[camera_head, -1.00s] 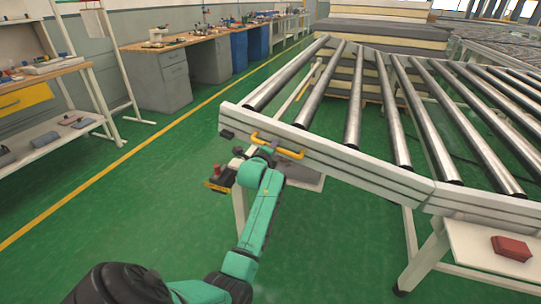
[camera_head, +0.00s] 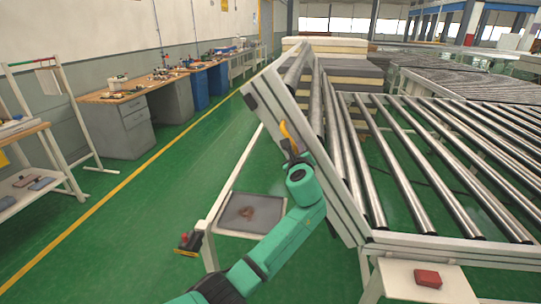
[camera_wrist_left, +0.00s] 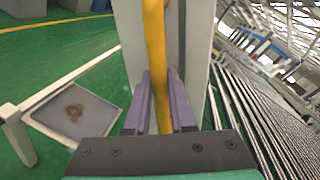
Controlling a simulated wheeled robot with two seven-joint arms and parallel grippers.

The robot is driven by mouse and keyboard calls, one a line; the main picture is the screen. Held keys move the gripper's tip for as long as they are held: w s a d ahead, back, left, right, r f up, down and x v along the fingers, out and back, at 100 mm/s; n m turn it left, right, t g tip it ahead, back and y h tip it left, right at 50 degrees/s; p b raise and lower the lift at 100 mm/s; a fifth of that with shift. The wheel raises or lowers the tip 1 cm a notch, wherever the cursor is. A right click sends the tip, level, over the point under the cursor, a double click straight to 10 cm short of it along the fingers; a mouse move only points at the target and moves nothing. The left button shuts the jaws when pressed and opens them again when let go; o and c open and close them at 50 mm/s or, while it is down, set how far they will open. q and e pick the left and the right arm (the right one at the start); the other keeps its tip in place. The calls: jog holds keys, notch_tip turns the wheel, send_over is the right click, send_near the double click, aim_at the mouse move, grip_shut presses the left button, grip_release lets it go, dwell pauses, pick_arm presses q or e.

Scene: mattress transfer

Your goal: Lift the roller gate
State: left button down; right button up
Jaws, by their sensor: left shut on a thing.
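The roller gate (camera_head: 345,190) is a section of metal rollers in a pale frame, tilted steeply up in the head view. A yellow handle (camera_head: 287,133) is fixed on its outer side rail; the handle also shows in the left wrist view (camera_wrist_left: 155,50). My left gripper (camera_head: 292,158) is at the handle, its arm reaching up from below. In the left wrist view the purple fingers (camera_wrist_left: 162,105) are shut around the yellow bar. My right gripper is not in view.
The fixed roller conveyor (camera_head: 440,165) stays level to the right. A pale stand with a grey tray (camera_head: 252,212) stands below the raised gate. A red block (camera_head: 428,278) lies on a white shelf at front right. Stacked mattresses (camera_head: 350,70) stand behind. Green floor is free at left.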

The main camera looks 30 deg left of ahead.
pick_arm(q)
jog(key=shift+m, duration=0.4)
jog(key=d+r, duration=0.1)
jog(key=w+d, duration=0.1)
jog(key=d, duration=0.1)
jog(key=d+r+p, duration=0.1)
jog(key=shift+w+d+r, duration=0.15)
jog(key=shift+w+r, duration=0.15)
jog(key=shift+r, duration=0.05)
jog(key=shift+w+d, duration=0.2)
jog(key=shift+d, duration=0.45)
jog(key=shift+a+f, duration=0.1)
jog(key=shift+f, duration=0.05)
jog(key=c, duration=0.8)
grip_release()
jog(key=shift+s+a, duration=0.1)
jog(key=shift+a, duration=0.1)
jog(key=shift+d+r, duration=0.2)
jog(key=shift+d, duration=0.15)
